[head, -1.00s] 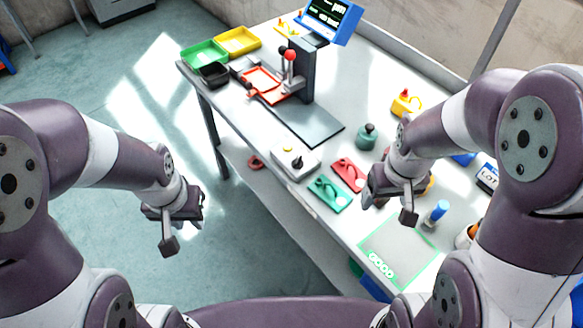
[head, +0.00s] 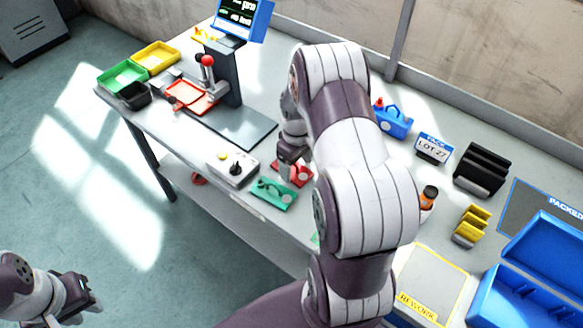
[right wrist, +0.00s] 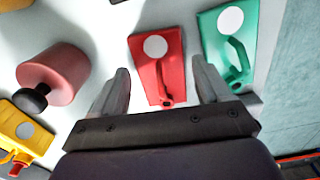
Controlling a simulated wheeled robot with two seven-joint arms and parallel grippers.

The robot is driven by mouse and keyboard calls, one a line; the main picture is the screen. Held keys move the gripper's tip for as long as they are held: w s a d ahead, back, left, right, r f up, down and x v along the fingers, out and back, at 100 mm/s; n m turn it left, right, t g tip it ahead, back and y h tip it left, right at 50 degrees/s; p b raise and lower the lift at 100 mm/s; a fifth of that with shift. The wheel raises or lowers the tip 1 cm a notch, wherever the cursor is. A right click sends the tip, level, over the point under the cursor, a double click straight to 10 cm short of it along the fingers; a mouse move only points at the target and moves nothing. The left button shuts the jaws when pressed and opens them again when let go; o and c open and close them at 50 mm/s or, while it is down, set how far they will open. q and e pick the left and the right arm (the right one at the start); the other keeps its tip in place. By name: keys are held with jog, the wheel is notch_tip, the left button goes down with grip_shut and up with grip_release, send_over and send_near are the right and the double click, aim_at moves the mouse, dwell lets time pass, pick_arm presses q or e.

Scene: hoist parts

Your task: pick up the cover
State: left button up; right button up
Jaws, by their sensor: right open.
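Two flat plates lie side by side on the bench, one red (head: 303,174) and one green (head: 274,194). Each has a raised, curved part and a pale disc; I cannot tell for certain which piece is the cover. My right gripper (head: 288,163) is at the red plate and partly hides it in the head view. In the right wrist view the open fingers (right wrist: 160,72) point down on either side of the red plate (right wrist: 164,74), with nothing visibly gripped. The green plate (right wrist: 228,50) lies just right of them. My left gripper (head: 80,296) is over the floor at lower left; its jaws are unclear.
A white control box (head: 231,168) stands left of the plates. A press with a red knob (head: 207,61) stands behind it. A pink cylinder (right wrist: 62,76) and a yellow item (right wrist: 22,128) are left of the right gripper. The blue case (head: 540,260) is at right.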

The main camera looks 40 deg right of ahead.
jog(key=shift+f, duration=0.8)
jog(key=c, duration=1)
jog(key=shift+r, duration=0.1)
